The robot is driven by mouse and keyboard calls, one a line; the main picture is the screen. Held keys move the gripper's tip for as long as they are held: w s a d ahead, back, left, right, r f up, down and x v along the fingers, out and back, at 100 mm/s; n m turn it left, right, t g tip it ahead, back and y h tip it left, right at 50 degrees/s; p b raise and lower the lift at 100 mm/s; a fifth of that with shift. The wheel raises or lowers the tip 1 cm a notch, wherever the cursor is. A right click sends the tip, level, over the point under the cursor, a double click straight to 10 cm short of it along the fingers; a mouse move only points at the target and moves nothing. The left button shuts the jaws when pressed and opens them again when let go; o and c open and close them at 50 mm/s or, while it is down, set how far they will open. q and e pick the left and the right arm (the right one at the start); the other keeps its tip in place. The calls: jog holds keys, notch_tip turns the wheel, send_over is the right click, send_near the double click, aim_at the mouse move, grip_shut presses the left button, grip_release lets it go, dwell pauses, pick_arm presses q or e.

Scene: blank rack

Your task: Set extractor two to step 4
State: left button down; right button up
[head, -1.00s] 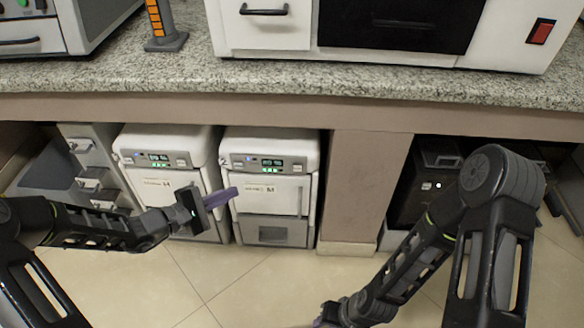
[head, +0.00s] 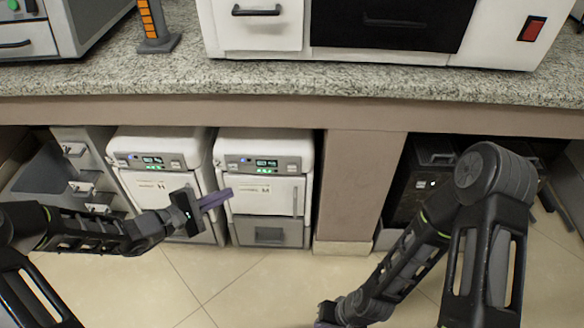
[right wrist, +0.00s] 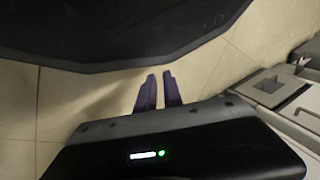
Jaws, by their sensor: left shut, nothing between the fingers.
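Two white-and-grey extractor units stand side by side under the counter, a left one (head: 152,178) and a right one (head: 265,185). Each has a lit green display and small buttons along its top front panel; the right display (head: 266,163) shows too small to read. The unit labels are also too small to read. My left gripper (head: 228,193) is shut and empty, its purple fingers pointing right in front of the two units, below their panels. My right gripper (right wrist: 160,75) shows in the right wrist view, empty over the floor, with a narrow gap between its purple fingers.
A speckled stone counter (head: 300,82) overhangs the units, with a white appliance (head: 255,38) on it. A brown pillar (head: 365,185) stands right of them, then a dark machine (head: 432,185). Grey drawers (head: 75,165) are at left. The tiled floor in front is clear.

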grip_shut()
dwell(1.3)
